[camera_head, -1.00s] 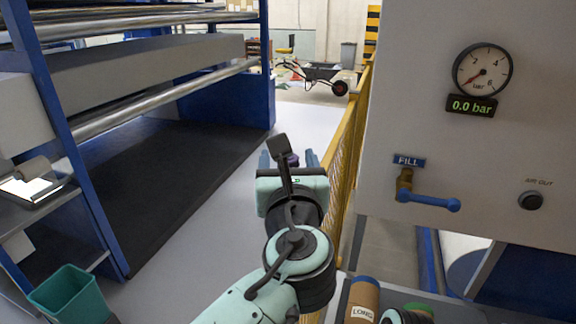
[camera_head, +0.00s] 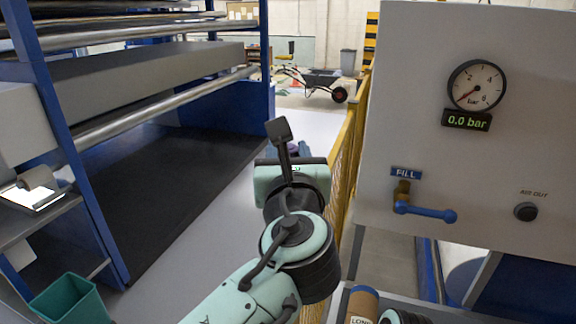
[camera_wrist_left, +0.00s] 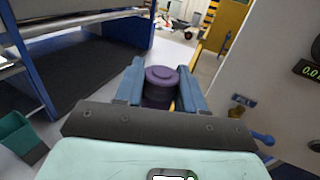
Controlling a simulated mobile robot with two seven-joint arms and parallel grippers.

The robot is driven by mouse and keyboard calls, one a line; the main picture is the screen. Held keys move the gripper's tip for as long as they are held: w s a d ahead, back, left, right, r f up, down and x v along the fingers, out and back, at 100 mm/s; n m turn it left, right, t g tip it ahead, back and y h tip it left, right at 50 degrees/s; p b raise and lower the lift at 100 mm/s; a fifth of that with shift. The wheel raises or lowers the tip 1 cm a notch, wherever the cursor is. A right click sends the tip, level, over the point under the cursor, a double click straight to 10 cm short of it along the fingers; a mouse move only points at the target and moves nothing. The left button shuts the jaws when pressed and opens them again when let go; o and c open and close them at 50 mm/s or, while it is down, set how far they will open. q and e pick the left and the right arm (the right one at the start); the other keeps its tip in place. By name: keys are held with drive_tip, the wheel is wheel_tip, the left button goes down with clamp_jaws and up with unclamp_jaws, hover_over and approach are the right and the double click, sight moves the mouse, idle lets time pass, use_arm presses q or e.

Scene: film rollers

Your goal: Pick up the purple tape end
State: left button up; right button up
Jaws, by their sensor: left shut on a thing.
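The purple tape end (camera_wrist_left: 160,76) is a short, round, stepped piece in the middle of the left wrist view. My left gripper (camera_wrist_left: 160,64) has a blue finger on each side of it and is shut on it, holding it up in the air. In the head view the left gripper (camera_head: 289,150) is beyond my wrist, which hides most of it. Only a small bit of purple shows between the fingers there. My right gripper is not in view.
A yellow fence (camera_head: 346,150) runs close to the right of my left arm. A grey panel with a gauge (camera_head: 475,85) and a blue-handled FILL valve (camera_head: 425,211) stands right. A blue-framed roller machine (camera_head: 70,150) and teal bin (camera_head: 70,303) are left.

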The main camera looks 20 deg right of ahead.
sight(290, 148)
use_arm(q)
wheel_tip(290, 148, up, 8)
drive_tip(key=p, duration=0.2)
drive_tip(key=shift+f+p, duration=0.15)
drive_tip(key=shift+p, duration=0.25)
drive_tip(key=r, duration=0.1)
drive_tip(key=w+r, duration=0.1)
drive_tip(key=shift+w+r, duration=0.25)
drive_tip(key=shift+r, duration=0.05)
drive_tip(key=r, duration=0.2)
drive_tip(key=s+r, duration=0.1)
drive_tip(key=r, duration=0.2)
drive_tip(key=shift+s, duration=0.2)
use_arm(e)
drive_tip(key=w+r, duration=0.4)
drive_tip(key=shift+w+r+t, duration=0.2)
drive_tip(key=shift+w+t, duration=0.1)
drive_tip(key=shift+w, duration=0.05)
use_arm(q)
drive_tip(key=shift+w+f, duration=0.1)
